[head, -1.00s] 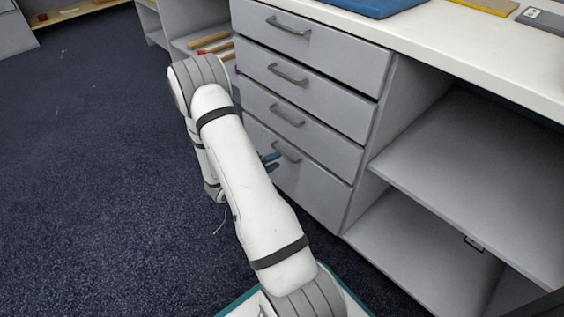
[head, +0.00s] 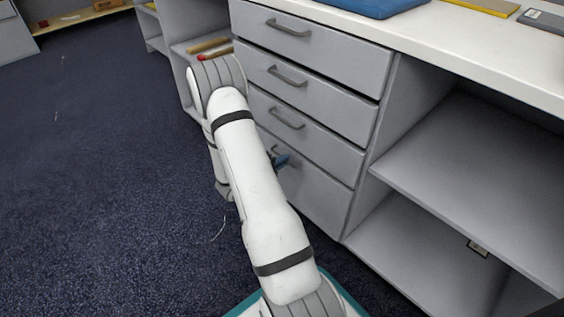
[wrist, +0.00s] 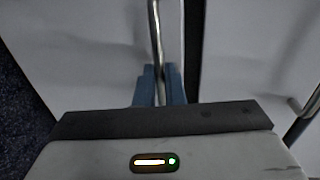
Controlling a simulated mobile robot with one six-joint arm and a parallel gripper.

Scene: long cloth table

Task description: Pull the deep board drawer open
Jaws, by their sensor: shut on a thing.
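The deep drawer (head: 318,199) is the tall bottom front in the grey drawer stack, and it looks flush with the fronts above. My gripper (head: 281,160) is at its handle, with blue fingers close together. In the wrist view, the metal handle bar (wrist: 155,35) runs down between the two blue fingertips of my gripper (wrist: 160,80), which are shut on it. The drawer's pale front (wrist: 90,60) fills the left of that view. My white arm hides the left part of the drawer and some of the handle in the head view.
Three shallower drawers (head: 312,70) with bar handles sit above. Open shelves (head: 475,170) are to the right, under the white worktop (head: 450,45). Blue carpet (head: 90,190) lies clear to the left. A neighbouring handle (wrist: 308,102) shows at the wrist view's right.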

